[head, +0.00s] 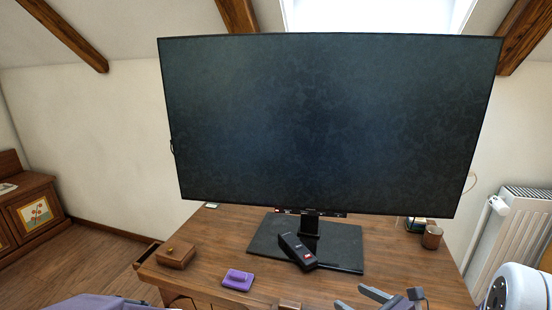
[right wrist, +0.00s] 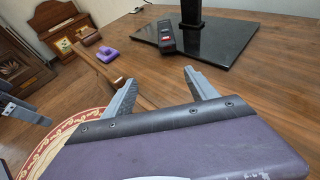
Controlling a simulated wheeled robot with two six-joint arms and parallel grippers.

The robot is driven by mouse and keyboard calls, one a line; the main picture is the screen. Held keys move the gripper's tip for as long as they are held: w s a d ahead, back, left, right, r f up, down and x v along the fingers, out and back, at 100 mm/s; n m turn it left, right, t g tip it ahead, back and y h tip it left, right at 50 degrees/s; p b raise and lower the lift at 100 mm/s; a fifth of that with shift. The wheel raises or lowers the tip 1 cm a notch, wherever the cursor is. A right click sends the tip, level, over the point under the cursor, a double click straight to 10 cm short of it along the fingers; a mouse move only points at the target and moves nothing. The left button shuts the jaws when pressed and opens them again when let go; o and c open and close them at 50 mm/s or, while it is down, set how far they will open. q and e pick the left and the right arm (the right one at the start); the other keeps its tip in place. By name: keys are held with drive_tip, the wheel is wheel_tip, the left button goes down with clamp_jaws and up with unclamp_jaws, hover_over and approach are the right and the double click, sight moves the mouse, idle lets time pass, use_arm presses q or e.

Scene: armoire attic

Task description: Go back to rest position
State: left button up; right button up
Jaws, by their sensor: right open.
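My right gripper (head: 354,297) is at the bottom of the head view, over the front part of the wooden desk (head: 205,238). In the right wrist view its two grey fingers (right wrist: 160,84) stand wide apart with nothing between them. The purple-grey body of my left gripper (head: 95,302) shows only in part at the bottom left of the head view. Its jaws are too cut off to judge.
A big dark screen (head: 330,120) stands on a black base (head: 340,245) at the back of the desk. A black remote (head: 297,250) lies on the base. A wooden box (head: 176,254), a purple object (head: 238,279) and a brown cup (head: 432,237) stand around it.

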drive_tip(key=a+n+g+y, duration=0.2)
drive_tip(key=a+n, duration=0.2)
drive_tip(key=a, duration=0.5)
drive_tip(key=s+a+f+n+g+h, duration=0.1)
drive_tip(key=s+a+f+n+g, duration=0.2)
drive_tip(key=s+n+g, duration=0.35)
drive_tip(key=s+a+f+n+g+h, duration=0.1)
drive_tip(key=s+a+f+n+g, duration=0.2)
drive_tip(key=s+n, duration=0.5)
drive_tip(key=w+d+f+n+t+h, duration=0.1)
drive_tip(key=w+d+f+n+h, duration=0.15)
drive_tip(key=d+n+h, duration=0.7)
use_arm(q)
wheel_tip(320, 180, up, 33)
drive_tip(key=w+p, duration=0.1)
drive_tip(key=p, duration=3.2)
drive_tip(key=shift+a, duration=0.35)
use_arm(e)
wheel_tip(320, 180, up, 32)
drive_tip(key=d+n+y, duration=0.1)
drive_tip(key=d+y, duration=0.1)
drive_tip(key=shift+s+d, duration=0.35)
drive_tip(key=shift+s, duration=0.05)
use_arm(q)
drive_tip(key=shift+w+f, duration=0.1)
use_arm(e)
drive_tip(key=shift+y, duration=0.25)
